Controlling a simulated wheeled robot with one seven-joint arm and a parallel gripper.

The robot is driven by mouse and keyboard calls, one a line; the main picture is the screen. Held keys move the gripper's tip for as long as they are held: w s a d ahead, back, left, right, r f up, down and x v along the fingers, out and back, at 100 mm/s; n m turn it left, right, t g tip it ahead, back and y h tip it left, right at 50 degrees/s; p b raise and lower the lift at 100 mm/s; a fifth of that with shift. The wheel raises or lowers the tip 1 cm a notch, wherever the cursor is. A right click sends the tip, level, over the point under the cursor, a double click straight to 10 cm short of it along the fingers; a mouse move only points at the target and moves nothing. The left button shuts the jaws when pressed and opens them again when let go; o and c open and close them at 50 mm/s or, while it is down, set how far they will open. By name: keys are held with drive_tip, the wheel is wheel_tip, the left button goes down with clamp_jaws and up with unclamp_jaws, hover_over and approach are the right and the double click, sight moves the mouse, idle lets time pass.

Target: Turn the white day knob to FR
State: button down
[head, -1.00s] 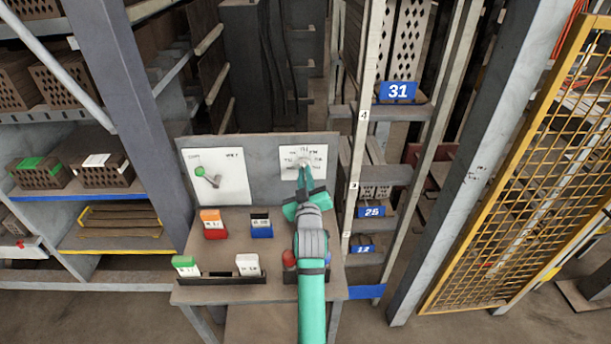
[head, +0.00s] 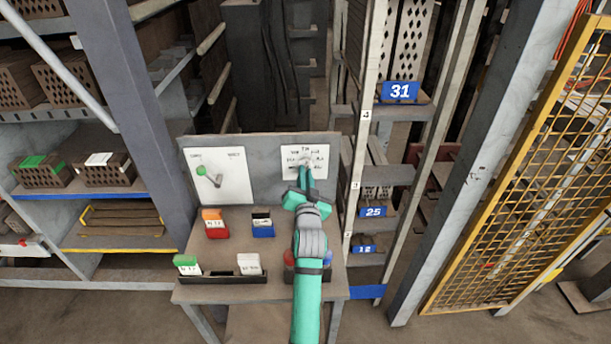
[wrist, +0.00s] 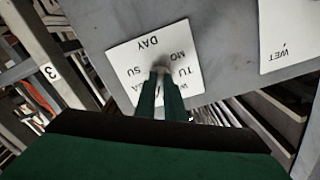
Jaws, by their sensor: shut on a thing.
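The day dial plate (head: 318,154) is a white square on the right of the grey upright panel. In the wrist view the plate (wrist: 124,57) appears upside down, with DAY, MO, TU and SU readable. The small white day knob (wrist: 160,70) sits at its middle, mostly hidden by my fingertips. My gripper (head: 306,172) is in front of the plate, its green fingers (wrist: 160,88) shut on the knob. The FR mark is not readable, and I cannot tell where the knob points.
Coloured card holders (head: 215,228) stand on the desk (head: 240,240) below. A shelf upright (head: 362,130) is close on the right, and a yellow mesh gate (head: 520,180) stands farther right.

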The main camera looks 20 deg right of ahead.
drive_tip(key=shift+a+f+m, duration=0.1)
drive_tip(key=shift+f+m, duration=0.05)
drive_tip(key=shift+m, duration=0.95)
drive_tip(key=c, duration=1.8)
unclamp_jaws()
drive_tip(key=shift+c, duration=0.2)
